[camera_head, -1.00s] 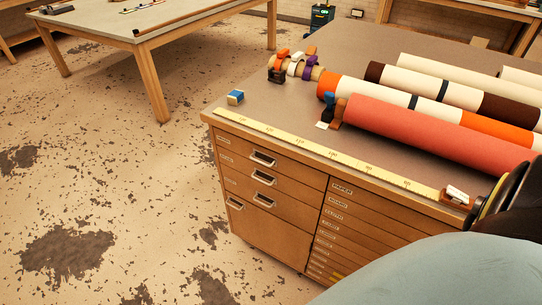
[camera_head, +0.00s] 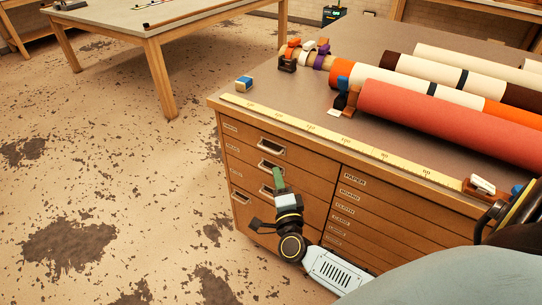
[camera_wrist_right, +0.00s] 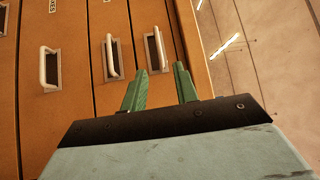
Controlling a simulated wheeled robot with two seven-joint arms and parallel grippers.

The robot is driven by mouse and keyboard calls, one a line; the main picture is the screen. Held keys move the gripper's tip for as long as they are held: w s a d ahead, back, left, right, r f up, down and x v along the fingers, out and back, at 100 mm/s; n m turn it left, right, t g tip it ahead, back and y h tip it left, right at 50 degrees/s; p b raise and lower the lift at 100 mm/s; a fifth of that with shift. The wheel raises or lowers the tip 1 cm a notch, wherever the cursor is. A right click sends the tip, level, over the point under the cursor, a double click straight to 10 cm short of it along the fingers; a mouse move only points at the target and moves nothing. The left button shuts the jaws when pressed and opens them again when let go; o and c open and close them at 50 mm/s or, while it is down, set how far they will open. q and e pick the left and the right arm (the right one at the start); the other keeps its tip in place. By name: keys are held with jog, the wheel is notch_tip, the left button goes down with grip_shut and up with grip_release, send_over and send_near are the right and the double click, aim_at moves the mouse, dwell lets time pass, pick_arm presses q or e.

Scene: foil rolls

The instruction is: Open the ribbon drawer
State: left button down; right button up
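The wooden cabinet has a left column of drawers with pale handles, all shut. My left gripper is not in view.
Foil rolls (camera_head: 440,121) lie on the cabinet top, with a yellow ruler strip (camera_head: 330,139) along its front edge. A small blue-and-white block (camera_head: 244,83) sits at the left corner. Another table (camera_head: 150,18) stands behind left. Floor left of the cabinet is clear.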

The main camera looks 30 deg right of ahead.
jog(key=b+x, duration=0.1)
jog(key=x, duration=0.8)
jog(key=shift+w+f, duration=0.1)
jog(key=shift+w, duration=0.1)
jog(key=shift+c, duration=0.4)
grip_shut()
